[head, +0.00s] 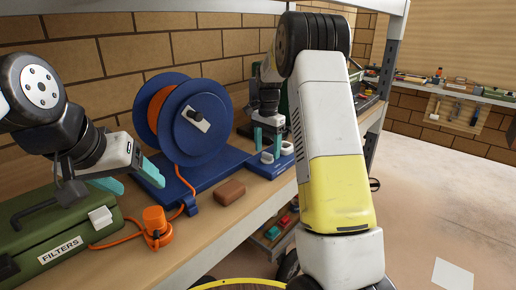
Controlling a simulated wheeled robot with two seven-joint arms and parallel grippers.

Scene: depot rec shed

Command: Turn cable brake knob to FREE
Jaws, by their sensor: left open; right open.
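A blue cable reel (212,146) wound with orange cable (157,97) stands on a blue base on the bench. A small pale bar-shaped knob (197,119) sits at the middle of its front disc, tilted down to the right. I cannot read any FREE marking. My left gripper (129,179) is open with teal fingers, in front of the reel at lower left, apart from the knob. My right gripper (267,143) is open, right of the reel above a small blue base with pale parts (284,147). My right arm hides part of the bench behind it.
A green FILTERS case (65,236) stands at the front left. An orange plug (154,220) and its cord lie beside it. A brown block (230,192) lies before the reel. A brick wall is behind; the floor at right is mostly clear.

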